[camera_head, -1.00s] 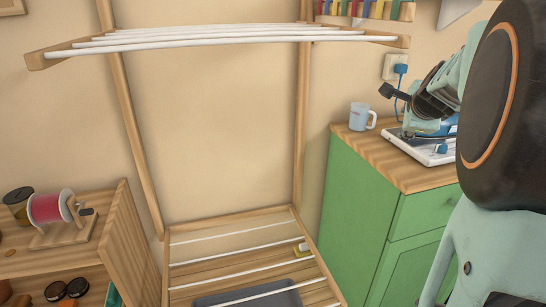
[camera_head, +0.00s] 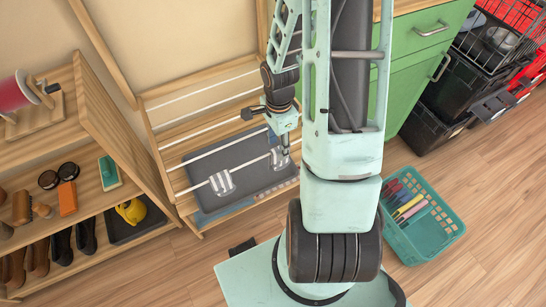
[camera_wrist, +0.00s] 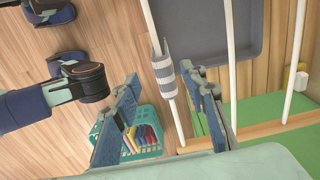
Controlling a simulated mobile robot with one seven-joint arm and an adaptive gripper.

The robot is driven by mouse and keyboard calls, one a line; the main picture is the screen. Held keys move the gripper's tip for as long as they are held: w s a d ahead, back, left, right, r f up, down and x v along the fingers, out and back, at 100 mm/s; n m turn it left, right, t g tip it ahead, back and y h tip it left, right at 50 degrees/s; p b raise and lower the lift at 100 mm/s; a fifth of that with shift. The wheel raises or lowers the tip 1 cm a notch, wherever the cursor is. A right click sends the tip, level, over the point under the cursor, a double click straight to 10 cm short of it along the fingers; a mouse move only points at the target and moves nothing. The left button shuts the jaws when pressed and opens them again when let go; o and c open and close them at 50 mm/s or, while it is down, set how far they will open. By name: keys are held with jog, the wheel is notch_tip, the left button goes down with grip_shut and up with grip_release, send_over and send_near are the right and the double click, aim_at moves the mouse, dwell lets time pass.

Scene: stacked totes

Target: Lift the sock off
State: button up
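Two grey-and-white striped socks hang over a white rod of the low drying rack: a left sock (camera_head: 222,182) and a right sock (camera_head: 277,160). My gripper (camera_head: 285,148) is at the right sock, partly in front of it. In the wrist view a striped sock (camera_wrist: 163,76) lies over a white rod, between and beyond the fingertips. My gripper (camera_wrist: 160,74) is open there, with one finger on each side of the sock in the picture. I cannot tell whether the fingers touch it.
A dark grey tray (camera_head: 192,158) lies under the rods. A teal basket (camera_head: 430,241) with coloured items stands on the floor at right; the wrist view shows it too (camera_wrist: 153,117). Shelves (camera_head: 98,205) stand left, a green cabinet (camera_head: 425,60) behind right.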

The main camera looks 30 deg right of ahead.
notch_tip(320, 180, down, 10)
jog(key=b, duration=0.3)
jog(key=shift+w+d, duration=0.3)
jog(key=shift+d, duration=0.15)
jog(key=shift+r, duration=0.1)
jog(key=c, duration=1)
jog(key=shift+r, duration=0.1)
